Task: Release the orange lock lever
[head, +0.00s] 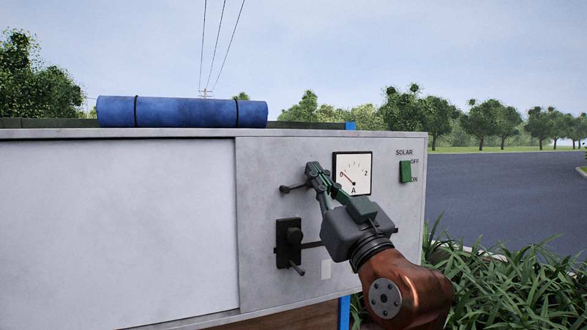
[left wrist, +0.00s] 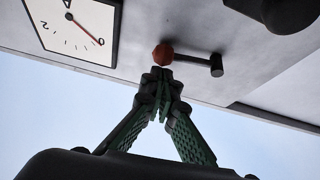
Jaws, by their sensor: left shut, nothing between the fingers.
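In the head view the pivot end of the lever (head: 286,189) sticks out left of my gripper, and the knob is hidden. My left gripper (head: 316,170) is at the panel beside the lever. In the left wrist view its green-padded fingers (left wrist: 160,76) are shut and empty, with their tips right by the knob. I cannot tell whether they touch it. My right gripper is not in view.
A gauge (head: 352,174) is right of the gripper, with a green solar switch (head: 405,171) farther right. A black rotary handle (head: 289,242) is below the lever. The grey cart panel (head: 120,230) fills the left, with a blue roll (head: 180,111) on top.

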